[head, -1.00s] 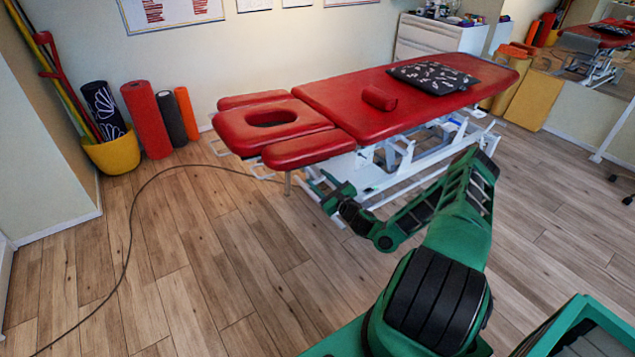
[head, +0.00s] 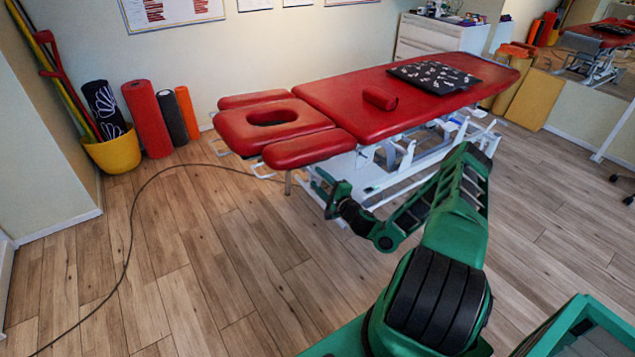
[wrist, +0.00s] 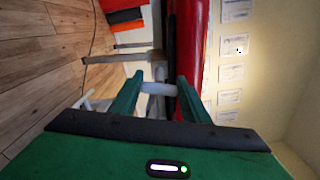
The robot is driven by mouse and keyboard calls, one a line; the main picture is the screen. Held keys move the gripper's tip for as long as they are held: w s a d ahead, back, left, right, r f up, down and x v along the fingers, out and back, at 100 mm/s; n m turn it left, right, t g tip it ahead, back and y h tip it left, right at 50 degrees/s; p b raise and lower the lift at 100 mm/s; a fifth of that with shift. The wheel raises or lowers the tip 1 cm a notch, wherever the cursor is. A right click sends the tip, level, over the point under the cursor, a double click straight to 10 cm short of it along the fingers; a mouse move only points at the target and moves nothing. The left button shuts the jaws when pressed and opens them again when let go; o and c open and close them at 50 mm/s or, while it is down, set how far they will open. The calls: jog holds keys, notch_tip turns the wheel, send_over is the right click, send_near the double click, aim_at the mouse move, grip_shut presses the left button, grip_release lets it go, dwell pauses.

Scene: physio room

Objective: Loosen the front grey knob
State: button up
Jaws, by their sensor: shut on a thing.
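The treatment table (head: 385,100) has a red top with a separate headrest (head: 268,122) and armrest pads, on a white frame. In the wrist view, a pale grey knob (wrist: 158,88) sits between the two green fingers of my gripper (wrist: 160,82), beside the red padding (wrist: 197,45). My gripper is shut on this knob, with a finger on each side. In the head view, my gripper (head: 320,183) is under the near armrest pad (head: 309,149), at the headrest end. The knob is too small and covered to make out there.
A dark cable (head: 131,220) curves over the wooden floor left of the table. A yellow bucket (head: 112,155) and upright rolled mats (head: 147,118) stand by the wall. A red bolster (head: 380,98) and a black patterned cushion (head: 434,76) lie on the table. The front floor is open.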

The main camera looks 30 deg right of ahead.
jog(key=shift+f+n, duration=0.15)
jog(key=shift+n, duration=0.95)
jog(key=shift+a, duration=0.1)
jog(key=o, duration=1)
jog(key=shift+o, duration=0.2)
jog(key=s, duration=1)
jog(key=shift+s+d, duration=0.25)
jog(key=shift+s, duration=0.15)
